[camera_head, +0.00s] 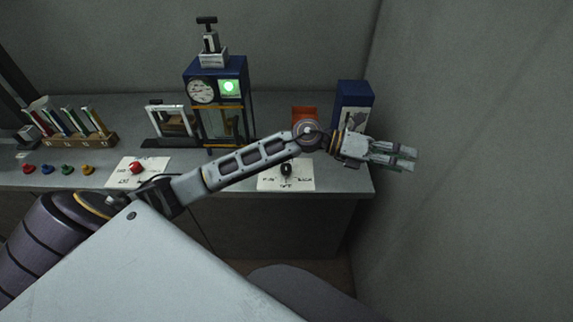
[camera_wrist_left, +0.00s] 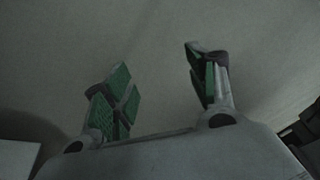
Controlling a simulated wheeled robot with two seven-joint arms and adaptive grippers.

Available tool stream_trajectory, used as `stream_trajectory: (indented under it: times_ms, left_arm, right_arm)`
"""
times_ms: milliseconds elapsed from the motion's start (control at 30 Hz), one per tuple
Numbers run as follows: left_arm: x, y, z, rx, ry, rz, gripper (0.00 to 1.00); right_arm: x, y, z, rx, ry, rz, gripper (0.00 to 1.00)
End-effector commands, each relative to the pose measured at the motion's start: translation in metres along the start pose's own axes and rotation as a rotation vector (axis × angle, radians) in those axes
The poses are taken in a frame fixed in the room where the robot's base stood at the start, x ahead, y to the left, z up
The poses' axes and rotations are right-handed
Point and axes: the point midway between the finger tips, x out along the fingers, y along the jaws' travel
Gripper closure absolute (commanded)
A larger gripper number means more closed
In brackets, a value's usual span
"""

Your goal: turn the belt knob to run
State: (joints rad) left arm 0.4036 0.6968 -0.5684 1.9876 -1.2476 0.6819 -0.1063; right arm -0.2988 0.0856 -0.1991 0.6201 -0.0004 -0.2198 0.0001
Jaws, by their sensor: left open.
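The belt knob (camera_head: 287,169) is a small black knob on a white panel (camera_head: 300,184) with dark lettering, at the right part of the counter in the head view. Its exact setting is too small to read. My left arm crosses above the panel's back edge and hides part of it. My left gripper (camera_head: 414,158) is to the right of the knob, past the counter's right end and near the right wall, apart from the knob. In the left wrist view its fingers (camera_wrist_left: 165,88) are spread and empty, facing a plain grey surface. My right gripper is not in view.
A blue machine (camera_head: 237,76) with a gauge and lit green light stands behind the arm. A red knob (camera_head: 136,168) on another white panel, coloured buttons (camera_head: 47,169) and a rack (camera_head: 100,140) are at left. A blue box (camera_head: 354,93) and orange bin (camera_head: 304,112) stand behind the gripper.

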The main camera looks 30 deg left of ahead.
Motion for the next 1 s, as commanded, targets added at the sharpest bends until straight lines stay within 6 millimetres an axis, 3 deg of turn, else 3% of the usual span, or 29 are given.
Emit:
stream_trajectory:
  times_ms: [267, 467, 767, 1000]
  left_arm:
    - [-0.026, 0.042, -0.024, 0.17, 0.284, 0.166, 0.42]
    - [-0.062, 0.077, -0.032, 0.257, 0.482, 0.307, 0.42]
    - [-0.142, 0.124, -0.026, 0.326, 0.764, 0.557, 0.42]
    - [-0.223, 0.147, -0.008, 0.321, 0.968, 0.778, 0.42]
  right_arm:
    - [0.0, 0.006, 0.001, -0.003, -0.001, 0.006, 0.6]
    - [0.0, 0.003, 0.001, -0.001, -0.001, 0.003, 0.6]
    - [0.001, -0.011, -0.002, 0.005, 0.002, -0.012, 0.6]
    - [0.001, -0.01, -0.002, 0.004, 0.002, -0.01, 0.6]
